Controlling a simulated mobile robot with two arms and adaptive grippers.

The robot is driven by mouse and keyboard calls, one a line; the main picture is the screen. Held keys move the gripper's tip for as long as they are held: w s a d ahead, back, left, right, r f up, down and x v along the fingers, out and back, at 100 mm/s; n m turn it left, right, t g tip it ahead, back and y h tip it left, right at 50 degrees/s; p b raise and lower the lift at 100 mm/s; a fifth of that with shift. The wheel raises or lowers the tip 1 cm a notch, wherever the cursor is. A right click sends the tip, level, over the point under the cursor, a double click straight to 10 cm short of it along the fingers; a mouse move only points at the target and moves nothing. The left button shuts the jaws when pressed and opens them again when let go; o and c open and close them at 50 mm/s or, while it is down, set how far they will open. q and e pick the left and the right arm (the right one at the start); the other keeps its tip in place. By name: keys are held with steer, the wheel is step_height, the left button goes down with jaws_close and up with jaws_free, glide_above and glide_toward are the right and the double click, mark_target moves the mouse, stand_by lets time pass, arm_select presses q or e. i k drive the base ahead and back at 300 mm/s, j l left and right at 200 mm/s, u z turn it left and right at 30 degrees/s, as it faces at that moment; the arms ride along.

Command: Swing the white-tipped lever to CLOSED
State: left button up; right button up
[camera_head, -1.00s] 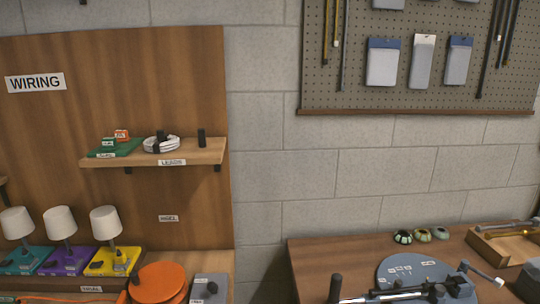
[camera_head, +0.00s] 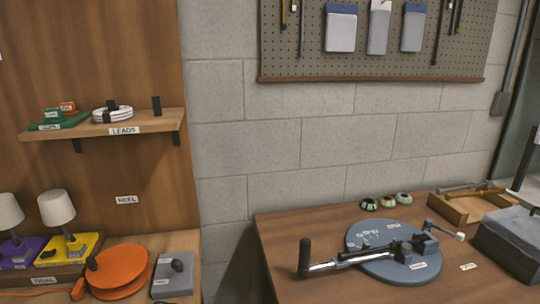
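A round blue-grey plate (camera_head: 398,276) lies on the wooden bench at the right. A dark metal mechanism (camera_head: 410,248) sits on it. A short lever with a white tip (camera_head: 460,237) sticks out from the mechanism to the right, over the plate's right edge. A longer chrome bar with a black upright handle (camera_head: 305,257) reaches out to the left. Small white labels (camera_head: 418,265) are on the plate; their words are too small to read. Neither of my grippers is in view.
The bench (camera_head: 283,232) also bears several small round green-and-black pieces (camera_head: 386,202), a wooden tray (camera_head: 469,205) and a grey box (camera_head: 510,240) at the right. At the left are an orange reel (camera_head: 118,267) and lamps (camera_head: 57,208). The bench's left front is clear.

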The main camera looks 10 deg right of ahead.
mark_target(428, 223)
steer(key=z, duration=1.4)
steer(key=i+l+u, duration=0.2)
steer(key=l, duration=0.6)
steer(key=l+u, duration=0.25)
steer(key=l, duration=0.55)
